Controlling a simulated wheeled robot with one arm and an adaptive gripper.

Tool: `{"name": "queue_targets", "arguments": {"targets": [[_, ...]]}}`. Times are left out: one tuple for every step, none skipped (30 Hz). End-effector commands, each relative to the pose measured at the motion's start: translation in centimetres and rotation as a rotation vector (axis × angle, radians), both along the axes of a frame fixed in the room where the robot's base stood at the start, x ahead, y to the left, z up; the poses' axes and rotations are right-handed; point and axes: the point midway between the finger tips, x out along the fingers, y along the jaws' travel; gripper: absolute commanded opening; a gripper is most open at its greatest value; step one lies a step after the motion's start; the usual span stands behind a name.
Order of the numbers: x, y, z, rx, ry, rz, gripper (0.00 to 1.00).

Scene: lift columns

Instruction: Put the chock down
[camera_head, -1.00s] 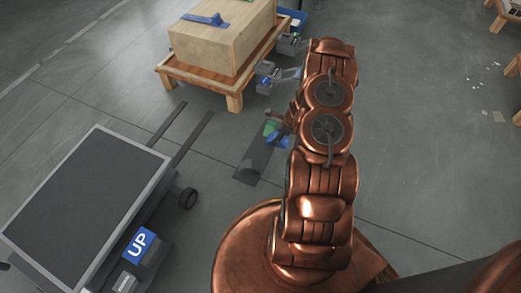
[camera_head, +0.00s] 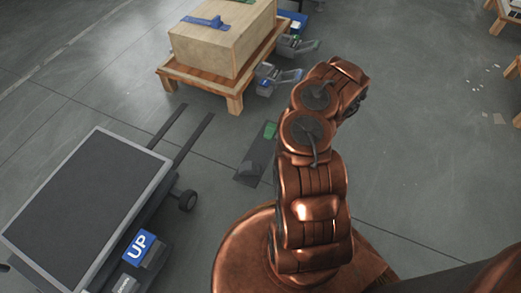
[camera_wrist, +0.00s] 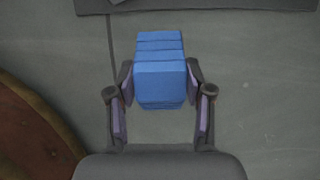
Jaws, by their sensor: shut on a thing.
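The blue chock (camera_wrist: 160,80) shows in the wrist view, with ridges across its top. My gripper (camera_wrist: 160,88) is shut on it, one finger on each side. In the head view the chock and my gripper are hidden behind my copper arm. Bare grey floor surrounds the chock in the wrist view; its height above the floor is hard to tell. A dark mat (camera_head: 256,163) with a green patch (camera_head: 270,130) lies on the floor in the head view. A dark edge, probably this mat, shows at the top of the wrist view.
A lift cart (camera_head: 82,205) with a dark top stands at left, with a blue UP button (camera_head: 140,245) beside it. A wooden crate (camera_head: 215,50) sits on a pallet (camera_head: 236,103) at the back. Open floor (camera_head: 430,150) lies to the right.

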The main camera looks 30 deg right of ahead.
Motion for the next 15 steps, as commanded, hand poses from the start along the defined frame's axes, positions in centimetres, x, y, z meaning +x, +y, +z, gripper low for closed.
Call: {"name": "queue_targets", "arguments": {"targets": [[0.5,0.1,-0.2,-0.002,-0.001,0.005,0.03],[0.9,0.1,-0.2,-0.002,-0.001,0.006,0.03],[1.4,0.1,-0.3,-0.003,-0.001,0.004,0.03],[1.9,0.2,-0.4,-0.003,-0.002,0.005,0.03],[2.3,0.3,-0.4,-0.003,-0.002,0.007,0.03],[2.8,0.3,-0.4,-0.003,-0.002,0.004,0.03],[3.1,0.3,-0.4,-0.003,-0.002,0.005,0.03],[3.5,0.3,-0.5,-0.004,-0.002,0.005,0.03],[4.0,0.4,-0.5,-0.004,-0.002,0.005,0.03],[4.3,0.5,-0.5,-0.003,-0.003,0.005,0.03],[4.7,0.6,-0.6,-0.003,-0.003,0.004,0.03],[5.2,0.7,-0.6,-0.003,-0.004,0.005,0.03],[5.5,0.6,-0.6,-0.003,-0.003,0.005,0.03],[5.7,0.7,-0.6,-0.002,-0.003,0.003,0.03],[6.1,0.7,-0.7,-0.003,-0.003,0.004,0.03]]}}
